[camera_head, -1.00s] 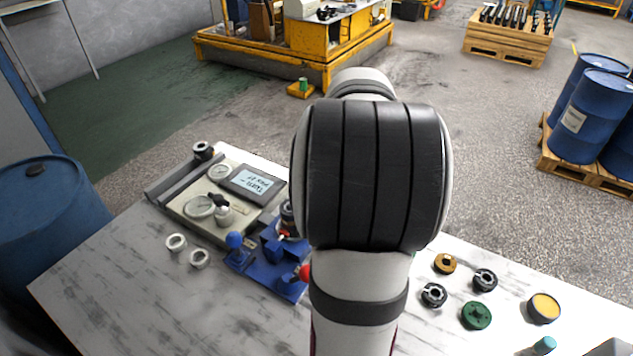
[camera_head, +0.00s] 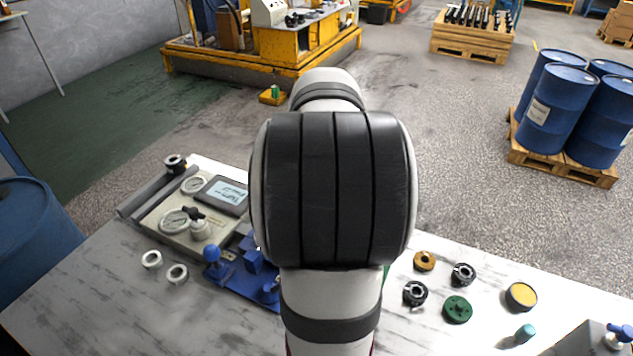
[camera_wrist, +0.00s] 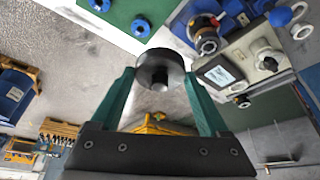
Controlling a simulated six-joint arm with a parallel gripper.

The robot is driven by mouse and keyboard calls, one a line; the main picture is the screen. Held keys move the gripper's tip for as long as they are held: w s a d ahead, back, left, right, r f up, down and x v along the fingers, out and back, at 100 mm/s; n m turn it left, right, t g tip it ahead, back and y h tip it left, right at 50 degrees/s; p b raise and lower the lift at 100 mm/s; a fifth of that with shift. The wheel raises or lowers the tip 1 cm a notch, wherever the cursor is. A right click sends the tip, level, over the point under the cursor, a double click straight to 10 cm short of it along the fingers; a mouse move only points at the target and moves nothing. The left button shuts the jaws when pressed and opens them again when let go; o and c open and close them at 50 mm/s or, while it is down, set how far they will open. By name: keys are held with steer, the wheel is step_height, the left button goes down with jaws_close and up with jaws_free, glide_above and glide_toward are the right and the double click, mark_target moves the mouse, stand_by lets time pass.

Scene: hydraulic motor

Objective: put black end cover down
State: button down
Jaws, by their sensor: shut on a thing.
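The black end cover (camera_wrist: 160,70) is a short dark round part with a grey face and a dark centre. In the wrist view my gripper (camera_wrist: 160,82) has its two green fingers on either side of it, shut on it. The cover is held in the air above the table; its distance from the surface cannot be told. In the head view my arm hides both the gripper and the cover.
A blue fixture (camera_head: 233,277) and a gauge panel (camera_head: 160,211) stand left of my arm. Two black rings (camera_head: 415,293) (camera_head: 463,273), a brass part (camera_head: 424,261), a green disc (camera_head: 458,310) and a yellow-topped tin (camera_head: 521,296) lie right. A green mat (camera_wrist: 118,14) shows in the wrist view.

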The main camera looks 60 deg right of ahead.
steer(key=s+a+f+n+t+y, duration=0.2)
steer(key=s+f+n+y, duration=0.3)
steer(key=s+f+n, duration=0.8)
steer(key=shift+n, duration=0.8)
steer(key=w+f, duration=0.2)
steer(key=w, duration=0.1)
steer(key=w+f, duration=0.2)
steer(key=w, duration=0.2)
steer(key=w+f, duration=0.2)
steer(key=w, duration=0.2)
steer(key=shift+d+f, duration=0.3)
steer(key=shift+d, duration=0.1)
steer(key=shift+s+f+x, duration=0.1)
steer(key=shift+s+x, duration=0.15)
steer(key=shift+x, duration=0.85)
steer(key=shift+s+f+x, duration=0.1)
steer(key=shift+s+x, duration=0.1)
steer(key=shift+x, duration=0.85)
steer(key=shift+d, duration=0.25)
